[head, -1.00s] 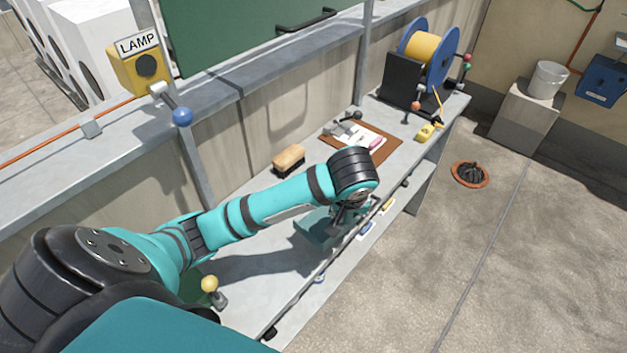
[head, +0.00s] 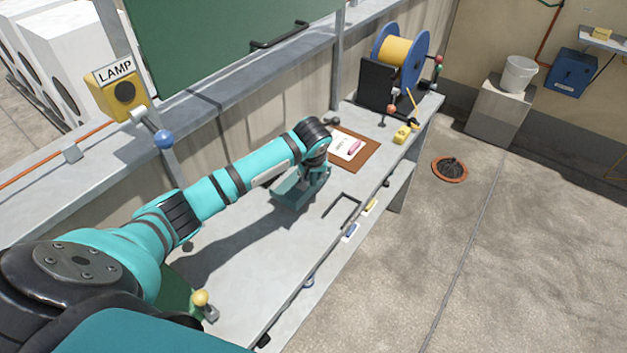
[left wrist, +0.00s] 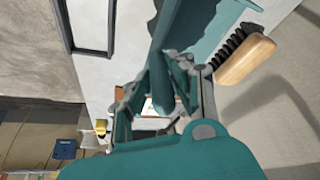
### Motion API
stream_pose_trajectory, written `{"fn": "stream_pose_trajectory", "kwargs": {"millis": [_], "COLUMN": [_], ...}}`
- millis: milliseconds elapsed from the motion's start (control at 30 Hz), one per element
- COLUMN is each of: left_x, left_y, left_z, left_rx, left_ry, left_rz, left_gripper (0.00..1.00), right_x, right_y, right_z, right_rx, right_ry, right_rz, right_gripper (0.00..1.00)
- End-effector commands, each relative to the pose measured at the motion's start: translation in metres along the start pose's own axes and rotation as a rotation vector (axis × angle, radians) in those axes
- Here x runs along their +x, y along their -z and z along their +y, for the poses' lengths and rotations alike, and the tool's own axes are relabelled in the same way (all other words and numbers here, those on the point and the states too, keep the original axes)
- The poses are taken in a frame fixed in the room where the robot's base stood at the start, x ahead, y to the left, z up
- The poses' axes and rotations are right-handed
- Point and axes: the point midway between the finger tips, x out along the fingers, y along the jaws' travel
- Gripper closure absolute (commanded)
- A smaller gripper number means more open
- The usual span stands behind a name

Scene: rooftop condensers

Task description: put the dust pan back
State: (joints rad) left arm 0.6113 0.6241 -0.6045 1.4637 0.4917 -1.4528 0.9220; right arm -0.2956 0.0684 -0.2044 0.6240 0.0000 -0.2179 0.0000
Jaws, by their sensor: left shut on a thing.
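The teal dust pan (head: 290,196) is held just over the bench top; I cannot tell whether it touches. My left gripper (head: 318,172) is shut on its handle. In the left wrist view, the gripper (left wrist: 162,95) has the handle between its fingers, and part of the pan (left wrist: 208,38) shows beyond. A black rectangular outline (head: 329,212) lies on the bench near the front edge, to the right of the pan; it also shows in the left wrist view (left wrist: 66,28). My right gripper is not in view.
A wooden-backed brush (left wrist: 246,60) lies close beside the pan; my arm mostly hides it in the head view. A brown board with paper (head: 366,158), a yellow block (head: 402,134) and a cable reel (head: 397,50) stand farther along. A yellow-knobbed lever (head: 201,299) is at the near end.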

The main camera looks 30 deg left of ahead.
Motion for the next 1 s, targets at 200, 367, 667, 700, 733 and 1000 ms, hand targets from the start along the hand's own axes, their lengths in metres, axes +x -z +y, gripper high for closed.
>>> {"fn": "stream_pose_trajectory", "kwargs": {"millis": [200, 367, 667, 700, 733, 1000], "left_x": [0.024, 0.026, 0.028, 0.028, 0.028, 0.027], "left_y": [-0.014, -0.015, -0.016, -0.016, -0.016, -0.015], "left_z": [0.000, 0.000, 0.000, 0.000, 0.000, 0.000], "left_rx": [0.005, 0.005, 0.004, 0.004, 0.004, 0.004], "left_ry": [0.002, 0.002, 0.002, 0.002, 0.002, 0.002], "left_rz": [-0.006, -0.005, -0.006, -0.006, -0.006, -0.006], "left_gripper": [1.00, 1.00, 0.66, 0.61, 0.57, 0.56], "right_x": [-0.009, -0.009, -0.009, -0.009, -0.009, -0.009], "right_y": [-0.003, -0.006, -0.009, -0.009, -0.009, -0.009], "right_z": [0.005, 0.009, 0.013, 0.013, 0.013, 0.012], "right_rx": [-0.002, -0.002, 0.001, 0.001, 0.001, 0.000], "right_ry": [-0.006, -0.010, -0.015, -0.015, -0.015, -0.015], "right_rz": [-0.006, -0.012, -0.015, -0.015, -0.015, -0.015], "right_gripper": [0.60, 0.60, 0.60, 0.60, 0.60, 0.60]}}
